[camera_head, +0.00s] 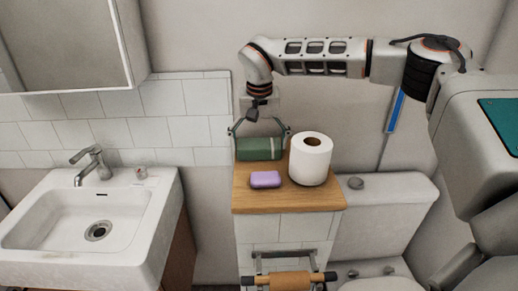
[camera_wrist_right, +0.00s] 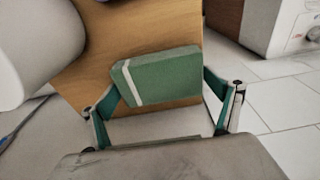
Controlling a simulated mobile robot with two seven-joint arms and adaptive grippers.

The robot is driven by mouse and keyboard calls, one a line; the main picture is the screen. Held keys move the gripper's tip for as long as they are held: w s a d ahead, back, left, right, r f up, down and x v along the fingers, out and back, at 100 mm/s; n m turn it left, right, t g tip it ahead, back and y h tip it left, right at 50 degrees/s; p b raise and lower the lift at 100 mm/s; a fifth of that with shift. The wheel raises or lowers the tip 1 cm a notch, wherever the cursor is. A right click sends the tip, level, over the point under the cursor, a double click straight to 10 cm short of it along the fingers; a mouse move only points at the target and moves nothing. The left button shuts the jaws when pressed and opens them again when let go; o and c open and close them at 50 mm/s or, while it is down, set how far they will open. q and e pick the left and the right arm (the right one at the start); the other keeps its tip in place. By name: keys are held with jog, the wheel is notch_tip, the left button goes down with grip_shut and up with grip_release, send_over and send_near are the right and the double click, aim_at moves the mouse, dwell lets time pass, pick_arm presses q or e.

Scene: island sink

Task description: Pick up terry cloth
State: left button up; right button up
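The terry cloth (camera_head: 259,148) is a green folded bundle with a pale stripe. It lies at the back left of a small wooden shelf top (camera_head: 285,195). My right gripper (camera_head: 259,132) reaches down over it from behind, with its fingers spread on either side of the cloth. In the right wrist view the cloth (camera_wrist_right: 160,76) shows between the two open fingers (camera_wrist_right: 165,100), with gaps at both sides. My left gripper is not in view.
A white paper roll (camera_head: 311,159) stands right of the cloth, close to the right finger. A purple soap bar (camera_head: 265,179) lies in front of it. A sink (camera_head: 90,225) with a faucet (camera_head: 93,164) is at left, and a toilet (camera_head: 385,210) is at right. The wall is close behind.

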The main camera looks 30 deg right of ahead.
aim_at(259, 144)
dwell(0.3)
notch_tip(259, 144, up, 20)
jog(key=p, duration=0.3)
jog(key=shift+p, duration=0.35)
jog(key=shift+o, duration=1.2)
jog(key=shift+c, duration=0.7)
jog(key=shift+s, duration=0.1)
